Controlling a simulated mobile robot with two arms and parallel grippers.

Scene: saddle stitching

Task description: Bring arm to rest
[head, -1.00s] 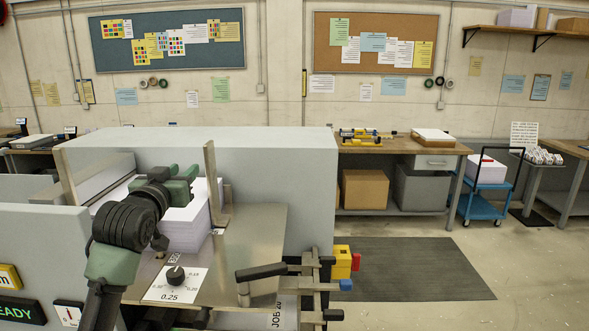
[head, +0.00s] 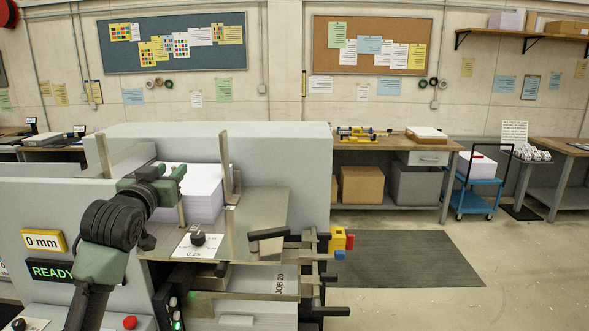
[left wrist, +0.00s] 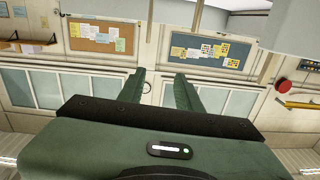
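My left arm comes in from the lower left in the head view. Its green gripper (head: 170,183) is in front of the white paper stack (head: 203,198) on the machine's feeder, overlapping its left side in the picture; I cannot tell the distance between them. In the left wrist view the two fingers of this gripper (left wrist: 160,76) stand apart with nothing between them. That view appears upside down. My right arm and gripper are not in view.
A workbench (head: 385,147) and blue cart (head: 475,197) stand behind right. The floor and dark mat (head: 405,258) at right are clear.

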